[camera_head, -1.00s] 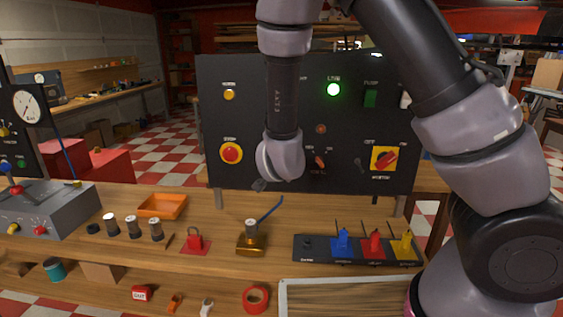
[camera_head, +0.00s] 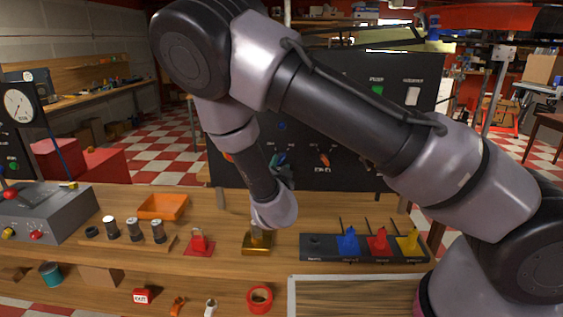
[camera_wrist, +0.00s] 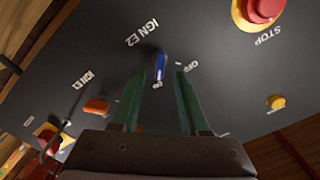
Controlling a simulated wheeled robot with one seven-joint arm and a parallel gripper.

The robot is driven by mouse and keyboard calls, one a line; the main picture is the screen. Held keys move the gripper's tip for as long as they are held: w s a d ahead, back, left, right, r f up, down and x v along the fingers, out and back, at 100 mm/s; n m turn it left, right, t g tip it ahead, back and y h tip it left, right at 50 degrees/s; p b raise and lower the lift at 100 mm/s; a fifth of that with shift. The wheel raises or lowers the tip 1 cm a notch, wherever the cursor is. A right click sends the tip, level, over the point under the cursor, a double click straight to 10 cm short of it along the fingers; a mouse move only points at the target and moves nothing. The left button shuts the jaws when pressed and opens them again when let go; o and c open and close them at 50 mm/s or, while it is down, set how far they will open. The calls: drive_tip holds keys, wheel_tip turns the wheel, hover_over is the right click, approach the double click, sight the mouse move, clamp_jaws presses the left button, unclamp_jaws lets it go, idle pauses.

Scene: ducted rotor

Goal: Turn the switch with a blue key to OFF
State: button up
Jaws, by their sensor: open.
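The switch with a blue key (camera_wrist: 160,64) is on the dark panel, under the label IGN E2 in the wrist view. Its elongated key lies with one end close to the ON mark, and the OFF mark is off to its right side. My gripper (camera_wrist: 161,76) is open, its two green fingers on either side of the key in the picture. I cannot tell whether they touch it or how deep they reach.
An orange key switch (camera_wrist: 96,106), IGN E1, is beside the blue one. A red STOP button (camera_wrist: 262,8) and a yellow button (camera_wrist: 276,102) are on the same panel.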

sight(281, 160)
drive_tip(key=shift+w, duration=1.65)
clamp_jaws()
